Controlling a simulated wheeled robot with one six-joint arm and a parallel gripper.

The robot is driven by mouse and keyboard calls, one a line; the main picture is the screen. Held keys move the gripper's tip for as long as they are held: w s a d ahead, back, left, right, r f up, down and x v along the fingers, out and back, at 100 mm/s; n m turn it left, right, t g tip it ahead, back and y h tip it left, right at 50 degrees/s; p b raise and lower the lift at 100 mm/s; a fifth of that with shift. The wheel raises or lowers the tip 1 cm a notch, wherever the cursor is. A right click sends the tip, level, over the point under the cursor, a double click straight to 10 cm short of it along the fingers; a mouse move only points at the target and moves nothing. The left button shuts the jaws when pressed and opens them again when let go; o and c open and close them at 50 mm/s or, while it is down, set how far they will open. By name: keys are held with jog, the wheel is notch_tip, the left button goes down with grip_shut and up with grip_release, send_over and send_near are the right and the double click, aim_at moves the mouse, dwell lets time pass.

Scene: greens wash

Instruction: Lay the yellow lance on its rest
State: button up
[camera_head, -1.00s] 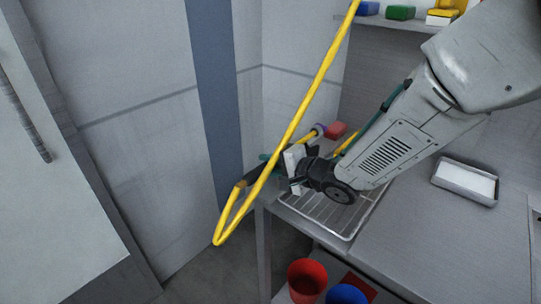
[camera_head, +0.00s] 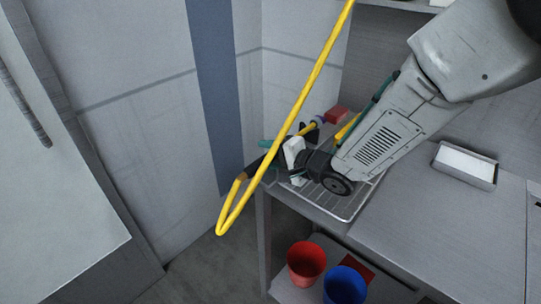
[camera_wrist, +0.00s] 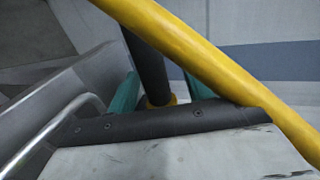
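My gripper (camera_head: 281,160) is over the left end of a wire rack on the counter. Its teal fingers close around a dark, rod-like grip of the yellow lance, which stands between them in the wrist view (camera_wrist: 152,65) with a yellow collar at its base. A yellow tube (camera_head: 290,118) runs from the dark end, bends in a low loop left of the counter edge, and rises out of the top. It crosses in front of the fingers in the wrist view. A short yellow part with a purple ring (camera_head: 318,120) shows behind the gripper. I cannot identify the rest.
The wire rack (camera_head: 350,208) lies under my arm, with a red block (camera_head: 337,115) behind it. A grey tray (camera_head: 466,179) sits on the clear counter at right. Red (camera_head: 306,263) and blue (camera_head: 345,286) buckets stand below. A wall is close at left.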

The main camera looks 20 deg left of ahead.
jog(key=v, duration=0.8)
jog(key=shift+a, duration=0.1)
